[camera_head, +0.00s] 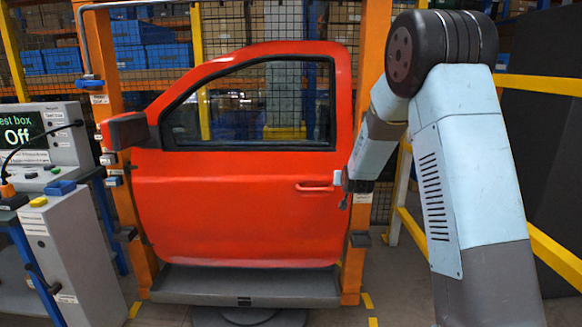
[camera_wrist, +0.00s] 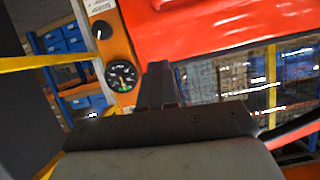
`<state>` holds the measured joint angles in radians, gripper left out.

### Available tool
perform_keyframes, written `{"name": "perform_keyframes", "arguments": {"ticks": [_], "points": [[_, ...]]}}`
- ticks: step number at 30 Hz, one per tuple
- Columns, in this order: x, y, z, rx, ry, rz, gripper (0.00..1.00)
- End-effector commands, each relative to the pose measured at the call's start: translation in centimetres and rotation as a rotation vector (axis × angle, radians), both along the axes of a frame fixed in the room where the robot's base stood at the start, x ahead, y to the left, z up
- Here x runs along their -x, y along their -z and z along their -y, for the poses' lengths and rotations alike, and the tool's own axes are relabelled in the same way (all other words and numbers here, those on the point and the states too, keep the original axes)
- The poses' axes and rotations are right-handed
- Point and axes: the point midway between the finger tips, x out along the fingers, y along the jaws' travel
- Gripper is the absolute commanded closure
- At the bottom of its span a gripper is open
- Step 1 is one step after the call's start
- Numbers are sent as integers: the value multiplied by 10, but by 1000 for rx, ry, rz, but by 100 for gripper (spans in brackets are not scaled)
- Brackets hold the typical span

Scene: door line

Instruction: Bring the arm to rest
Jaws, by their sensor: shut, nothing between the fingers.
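My gripper (camera_head: 345,198) is at the right edge of the red car door (camera_head: 235,205), near the door handle (camera_head: 314,187) in the head view. From this view I cannot tell whether it touches the door. In the wrist view my gripper (camera_wrist: 161,80) is shut and empty, its fingers side by side in front of the orange post and the red door (camera_wrist: 215,30). My arm rises at the right of the head view, bent at a black joint at the top.
A test box (camera_head: 48,135) reading "Off" stands at the left above a grey cabinet (camera_head: 75,255). Orange posts (camera_head: 110,60) flank the door, with a grey ledge (camera_head: 245,287) below. A round gauge (camera_wrist: 121,76) is on the post. A yellow rail (camera_head: 555,255) runs at the right.

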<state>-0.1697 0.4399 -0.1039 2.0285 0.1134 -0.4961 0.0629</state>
Motion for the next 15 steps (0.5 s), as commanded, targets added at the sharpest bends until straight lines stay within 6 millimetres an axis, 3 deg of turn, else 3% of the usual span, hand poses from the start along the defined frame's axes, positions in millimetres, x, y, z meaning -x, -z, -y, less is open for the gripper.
{"name": "perform_keyframes", "arguments": {"ticks": [1,6,15], "points": [[11,-15,3,-4,-1,-13,100],[49,-50,10,-10,-8,-83,100],[129,-101,21,-15,-26,-205,100]]}}
